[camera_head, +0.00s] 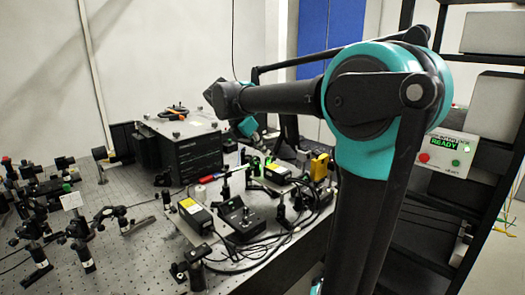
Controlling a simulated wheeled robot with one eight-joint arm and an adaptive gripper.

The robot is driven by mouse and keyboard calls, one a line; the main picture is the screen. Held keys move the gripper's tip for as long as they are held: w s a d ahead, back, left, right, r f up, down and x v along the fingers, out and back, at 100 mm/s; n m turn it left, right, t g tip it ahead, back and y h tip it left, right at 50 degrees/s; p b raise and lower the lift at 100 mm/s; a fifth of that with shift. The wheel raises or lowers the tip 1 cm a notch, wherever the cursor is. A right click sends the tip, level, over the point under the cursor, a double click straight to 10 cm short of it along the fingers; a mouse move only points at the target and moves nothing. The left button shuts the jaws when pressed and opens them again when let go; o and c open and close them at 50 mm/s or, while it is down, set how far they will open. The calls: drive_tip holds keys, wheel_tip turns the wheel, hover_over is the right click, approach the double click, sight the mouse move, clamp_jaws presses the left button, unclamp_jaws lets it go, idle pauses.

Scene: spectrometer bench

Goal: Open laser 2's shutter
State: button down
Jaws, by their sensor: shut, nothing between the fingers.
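My arm reaches in from the right over the bench, and its wrist bends down behind the laser area. My gripper (260,150) is small and dark there, shut and empty, partly lost among the equipment. Two small laser-like boxes stand on the bench. One box with a yellow label (194,214) is at the near side. The other box with a pale top and a green glow (277,174) is farther back, close below my gripper. I cannot read which is laser 2, and I cannot make out a shutter or its state. Contact is not clear.
A dark control box (240,217) with cables stands between the lasers. A large black instrument (186,146) stands behind. Several optics posts (82,256) crowd the left of the perforated bench (135,258). A panel (447,153) reading READY is on the rack at right.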

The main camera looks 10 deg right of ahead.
drive_tip(key=shift+w+d+r+y, duration=0.1)
drive_tip(key=shift+w+d+y, duration=0.1)
drive_tip(key=shift+d+y, duration=0.1)
drive_tip(key=d+g+y, duration=0.1)
drive_tip(key=w+d+g+y, duration=0.1)
drive_tip(key=y, duration=0.1)
drive_tip(key=shift+w+d+r, duration=0.15)
drive_tip(key=shift+w+r, duration=0.05)
drive_tip(key=shift+w, duration=0.05)
drive_tip(key=shift+g+y, duration=0.7)
drive_tip(key=shift+y, duration=0.1)
drive_tip(key=w+d, duration=0.1)
drive_tip(key=w+d+f, duration=0.1)
drive_tip(key=d, duration=0.1)
drive_tip(key=shift+w+f, duration=0.1)
drive_tip(key=shift+f, duration=0.05)
drive_tip(key=shift+s+a+f, duration=0.35)
drive_tip(key=shift+s+a, duration=0.05)
drive_tip(key=shift+a, duration=0.15)
drive_tip(key=shift+r, duration=0.1)
